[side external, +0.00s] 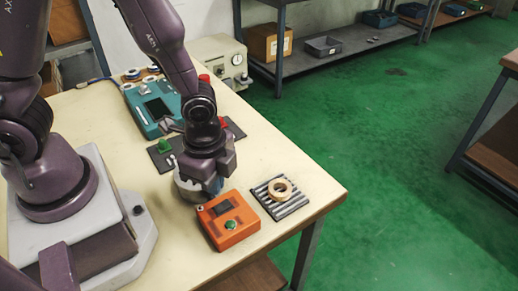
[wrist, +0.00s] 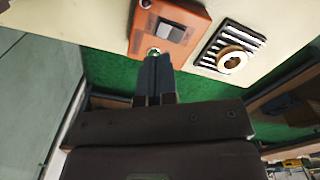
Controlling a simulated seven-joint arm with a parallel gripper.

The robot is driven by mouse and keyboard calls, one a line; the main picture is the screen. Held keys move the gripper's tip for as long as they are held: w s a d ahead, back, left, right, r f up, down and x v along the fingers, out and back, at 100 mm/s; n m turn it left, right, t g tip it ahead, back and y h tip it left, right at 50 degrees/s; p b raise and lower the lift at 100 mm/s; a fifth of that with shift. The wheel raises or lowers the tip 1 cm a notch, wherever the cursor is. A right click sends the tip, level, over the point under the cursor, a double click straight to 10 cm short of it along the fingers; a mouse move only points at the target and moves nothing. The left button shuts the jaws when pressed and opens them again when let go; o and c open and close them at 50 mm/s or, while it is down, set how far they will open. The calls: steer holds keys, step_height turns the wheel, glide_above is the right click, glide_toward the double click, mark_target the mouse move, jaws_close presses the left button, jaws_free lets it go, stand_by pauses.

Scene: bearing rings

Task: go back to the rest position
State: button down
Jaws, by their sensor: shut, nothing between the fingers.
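My gripper (side external: 213,187) is low over the table, just behind the orange box in the side view. Its dark fingers (wrist: 154,58) are together with nothing between them, and in the wrist view their tips overlap the green button's edge. I cannot tell whether they touch it. The orange box (side external: 217,212) has a dark panel and a green button (side external: 231,225); it also shows in the wrist view (wrist: 189,17). A tan bearing ring (side external: 280,189) lies on a black-and-white ribbed pad (side external: 296,205) to the right; the ring also shows in the wrist view (wrist: 232,61).
A teal device (side external: 146,117) with a dark screen stands behind my gripper. A dark plate (side external: 160,157) with a green knob lies nearby, partly hidden by my arm. The table's (side external: 320,187) right edge is close to the ribbed pad. Shelves stand beyond the green floor.

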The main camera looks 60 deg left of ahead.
steer(key=shift+r, duration=0.35)
steer(key=shift+s+a+n+g, duration=0.15)
steer(key=shift+s+n+g, duration=0.15)
steer(key=shift+s+n, duration=0.15)
steer(key=s+a+r+n+t, duration=0.1)
steer(key=a+r+n+t, duration=0.2)
steer(key=r, duration=0.8)
steer(key=s+a+r+n+t, duration=0.2)
steer(key=a+r+n, duration=0.3)
steer(key=r+n, duration=0.3)
step_height(320, 180, up, 4)
steer(key=shift+a+r+t, duration=0.2)
steer(key=shift+r+t, duration=0.05)
steer(key=shift+t, duration=0.35)
